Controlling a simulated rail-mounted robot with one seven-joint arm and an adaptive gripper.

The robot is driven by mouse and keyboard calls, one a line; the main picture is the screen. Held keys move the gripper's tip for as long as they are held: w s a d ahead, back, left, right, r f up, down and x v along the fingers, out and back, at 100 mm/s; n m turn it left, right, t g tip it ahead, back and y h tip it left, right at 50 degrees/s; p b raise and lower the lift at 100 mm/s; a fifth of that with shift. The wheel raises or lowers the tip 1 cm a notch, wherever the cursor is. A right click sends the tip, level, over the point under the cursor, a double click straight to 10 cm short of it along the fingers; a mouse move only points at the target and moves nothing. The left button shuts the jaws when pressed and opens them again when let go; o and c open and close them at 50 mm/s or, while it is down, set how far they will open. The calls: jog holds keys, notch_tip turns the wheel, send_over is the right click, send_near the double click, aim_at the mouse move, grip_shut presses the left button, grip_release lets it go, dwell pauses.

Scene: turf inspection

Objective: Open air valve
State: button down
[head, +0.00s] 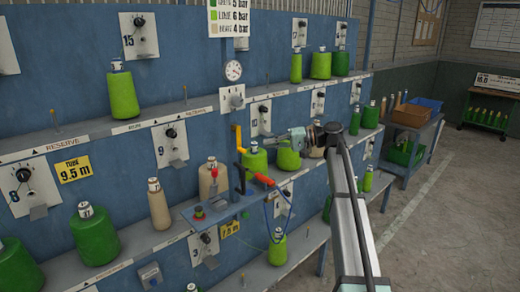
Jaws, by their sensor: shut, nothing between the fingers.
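A yellow lever (238,138), which looks like the air valve's handle, hangs upright below a white plate (231,98) on the blue wall. A round gauge (233,70) sits above the plate. My gripper (268,138) points left from the arm, just right of the yellow lever. A small gap seems to lie between them, but depth is hard to judge. Its fingers are shut and empty. The valve body behind the lever is too small to make out.
Below the lever, a small blue shelf (222,204) carries a red-topped device, and an orange-handled tool (264,180) with a blue hose. Green cones (255,160) and beige cones stand close under my gripper on the grey ledges. Floor is clear at right, before a side table (412,124).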

jog(key=f+b+v, duration=0.1)
jog(key=v, duration=0.6)
jog(key=shift+r+b, duration=0.35)
jog(key=shift+s+d, duration=0.1)
